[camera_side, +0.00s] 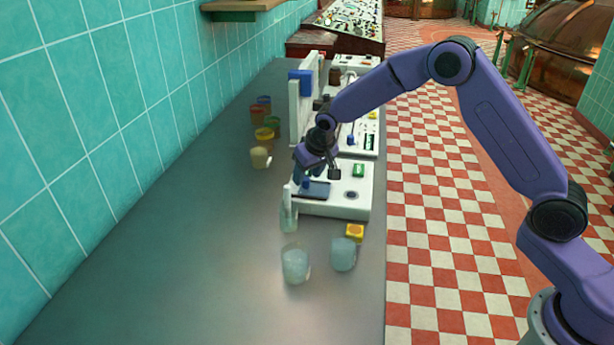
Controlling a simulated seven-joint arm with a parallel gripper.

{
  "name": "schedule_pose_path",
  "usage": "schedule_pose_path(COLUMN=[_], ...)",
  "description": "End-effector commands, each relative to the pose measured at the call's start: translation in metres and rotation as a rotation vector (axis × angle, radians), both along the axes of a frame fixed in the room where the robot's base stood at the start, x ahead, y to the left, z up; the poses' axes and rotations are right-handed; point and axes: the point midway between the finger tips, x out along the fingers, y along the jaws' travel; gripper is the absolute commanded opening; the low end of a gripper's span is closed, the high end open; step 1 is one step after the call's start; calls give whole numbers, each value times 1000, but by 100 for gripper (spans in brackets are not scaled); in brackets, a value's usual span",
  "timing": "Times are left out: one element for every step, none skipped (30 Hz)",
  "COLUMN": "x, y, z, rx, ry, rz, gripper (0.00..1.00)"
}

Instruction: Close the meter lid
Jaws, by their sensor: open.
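A white meter (345,205) with a dark blue panel, a green display and a round dark knob stands near the counter's right edge. Behind it is more white equipment (365,138) with a green display, and upright white panels (294,112) that look like raised lids. A blue block (300,76) sits at the top of one panel. I cannot tell which panel belongs to which meter. My gripper (317,176) is open and points down over the near meter's left part. It hides part of that meter and the base of the upright panels. Contact cannot be told.
Glass jars (296,264) and (343,254) and a yellow block (355,232) stand in front of the meter. A clear bottle (288,213) is at its left corner. Several coloured jars (264,134) stand left of the equipment. The counter's near left (170,260) is clear.

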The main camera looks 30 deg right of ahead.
Motion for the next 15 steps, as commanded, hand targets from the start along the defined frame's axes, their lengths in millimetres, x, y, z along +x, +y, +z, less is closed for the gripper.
schedule_pose_path(x=[2,3,4,4,5,5,6,6,6,6,6,6,6,6,6], y=[0,0,0,0,0,0,0,0,0,0,0,0,0,0,0], z=[-5,-7,-10,-11,-12,-14,-14,-15,-15,-15,-15,-15,-15,-15,-15], rx=[-1,-1,0,0,0,0,0,0,0,0,0,0,0,0,0], ry=[2,1,1,1,1,1,0,0,0,0,0,-1,-1,0,0], rz=[0,-1,-1,-1,-1,-1,-1,-1,-1,-1,-1,-1,-1,-1,-1], gripper=[51,51,51,51,51,51,51,51,51,51,51,51,51,51,51])
